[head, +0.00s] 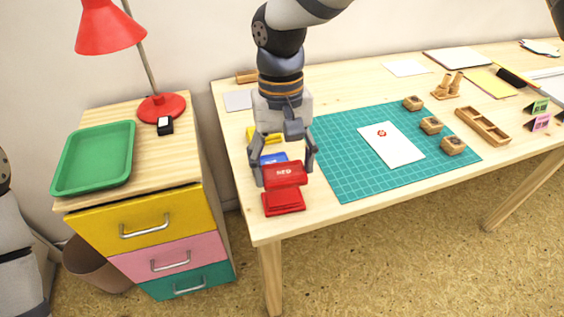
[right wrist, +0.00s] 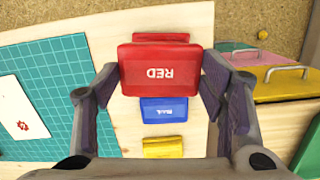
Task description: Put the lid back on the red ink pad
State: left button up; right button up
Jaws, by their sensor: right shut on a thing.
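My right gripper (head: 285,168) is shut on the red lid (head: 286,176), one finger on each side of it. The lid is marked RED; in the right wrist view the red lid (right wrist: 160,72) fills the space between the fingers. The red ink pad (head: 283,204) lies near the table's front left corner. The lid is just behind the pad in the head view and overlaps part of it in the right wrist view, where the pad's edge (right wrist: 161,37) shows. I cannot tell the height gap between them. My left gripper is not in view.
A blue ink pad (right wrist: 164,110) and a yellow one (right wrist: 163,147) line up behind the red one. A teal cutting mat (head: 345,180) with a stamped white card (head: 392,145) and wooden stamps lies to the right. A drawer cabinet (head: 165,222) with a green tray (head: 94,158) stands left.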

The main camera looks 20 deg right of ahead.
aim_at(283, 198)
jog(key=shift+f+b, duration=0.3)
jog(key=shift+f, duration=2.45)
jog(key=shift+f+p, duration=0.3)
jog(key=shift+f, duration=0.25)
dwell(0.7)
jog(key=o, duration=0.9)
jog(key=shift+o, duration=0.3)
jog(key=shift+o, duration=1.2)
jog(key=shift+r, duration=0.1)
